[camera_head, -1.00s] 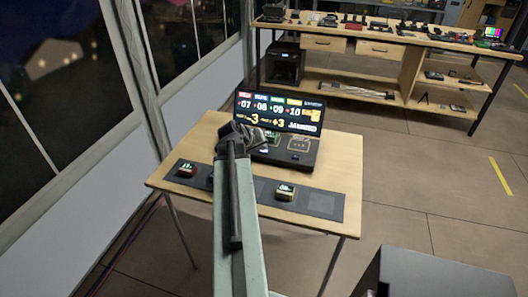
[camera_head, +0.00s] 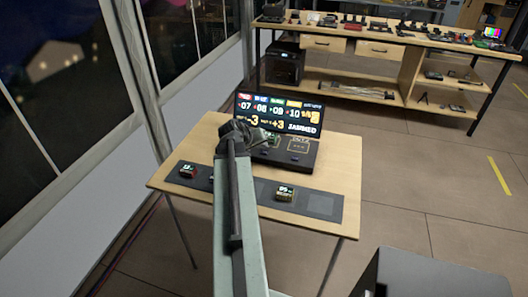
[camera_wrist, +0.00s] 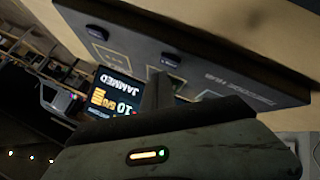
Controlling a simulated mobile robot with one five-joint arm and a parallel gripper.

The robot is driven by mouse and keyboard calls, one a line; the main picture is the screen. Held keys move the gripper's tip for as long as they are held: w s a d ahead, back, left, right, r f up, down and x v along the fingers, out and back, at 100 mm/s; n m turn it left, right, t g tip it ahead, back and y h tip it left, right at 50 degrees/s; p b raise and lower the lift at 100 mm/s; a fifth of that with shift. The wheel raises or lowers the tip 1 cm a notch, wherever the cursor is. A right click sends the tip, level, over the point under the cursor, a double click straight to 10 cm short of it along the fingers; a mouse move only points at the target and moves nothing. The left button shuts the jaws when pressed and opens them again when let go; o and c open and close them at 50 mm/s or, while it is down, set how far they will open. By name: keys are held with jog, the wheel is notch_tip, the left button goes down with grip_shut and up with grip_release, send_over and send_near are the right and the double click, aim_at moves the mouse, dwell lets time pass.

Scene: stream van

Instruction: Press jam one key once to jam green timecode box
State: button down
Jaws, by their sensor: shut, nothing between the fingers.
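The dark timecode hub (camera_head: 290,150) stands on the wooden table, its screen (camera_head: 280,112) showing coloured columns and "JAMMED". My gripper (camera_head: 242,131) is shut and empty over the hub's left part, which it partly covers. A small green item (camera_head: 274,139), seemingly the green timecode box, shows on the hub beside my gripper; its details are too small to tell. In the wrist view, the hub (camera_wrist: 210,70) appears turned over, with two dark blue keys (camera_wrist: 171,59) and my fingers (camera_wrist: 157,92) near it. I cannot tell which is jam one; contact is unclear.
A wooden workbench (camera_head: 390,40) with gear stands behind.

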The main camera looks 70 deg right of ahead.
aim_at(263, 153)
jog(key=shift+r, duration=0.1)
notch_tip(263, 153, up, 5)
jog(key=p, duration=0.5)
dwell(0.6)
